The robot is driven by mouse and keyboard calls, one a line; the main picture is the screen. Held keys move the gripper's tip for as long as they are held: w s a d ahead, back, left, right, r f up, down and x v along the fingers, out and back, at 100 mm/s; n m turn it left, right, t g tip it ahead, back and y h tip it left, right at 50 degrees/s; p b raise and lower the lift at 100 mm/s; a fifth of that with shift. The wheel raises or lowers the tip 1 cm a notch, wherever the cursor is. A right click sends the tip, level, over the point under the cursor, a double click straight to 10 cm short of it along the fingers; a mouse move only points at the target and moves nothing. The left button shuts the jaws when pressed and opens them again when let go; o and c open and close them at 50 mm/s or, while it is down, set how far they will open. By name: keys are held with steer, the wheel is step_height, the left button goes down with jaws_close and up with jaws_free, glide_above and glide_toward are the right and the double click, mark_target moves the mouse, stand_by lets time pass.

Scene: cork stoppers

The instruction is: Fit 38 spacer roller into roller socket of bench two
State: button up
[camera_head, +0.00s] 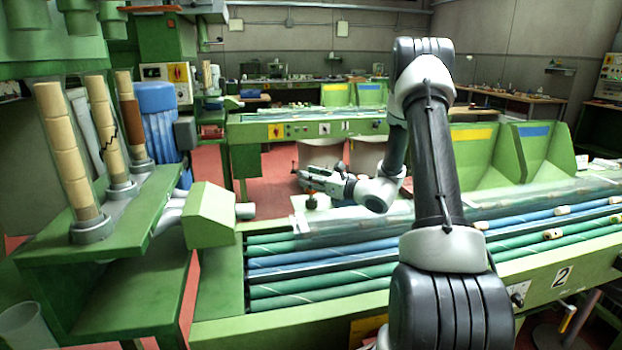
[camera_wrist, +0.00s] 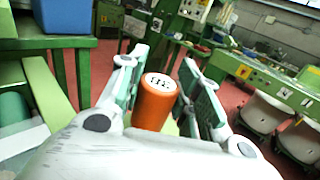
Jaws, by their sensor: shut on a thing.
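An orange cylinder with a white, marked end face (camera_wrist: 155,105) stands between the fingers of my gripper (camera_wrist: 160,85) in the wrist view. The marking is too small to read surely. Bench two carries a "2" plate (camera_head: 562,276) and long green and blue rollers (camera_head: 320,283). I cannot make out the roller socket.
A green stand at left holds tall stacks of corks (camera_head: 66,150). A green chute block (camera_head: 208,215) sits at the bench's left end. Green bins (camera_head: 545,150) with blue and yellow labels stand behind the bench. Loose corks (camera_head: 553,234) lie along the rollers at right.

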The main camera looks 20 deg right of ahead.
steer(key=shift+f, duration=0.95)
stand_by(0.3)
steer(key=o, duration=1.1)
steer(key=v, duration=1.2)
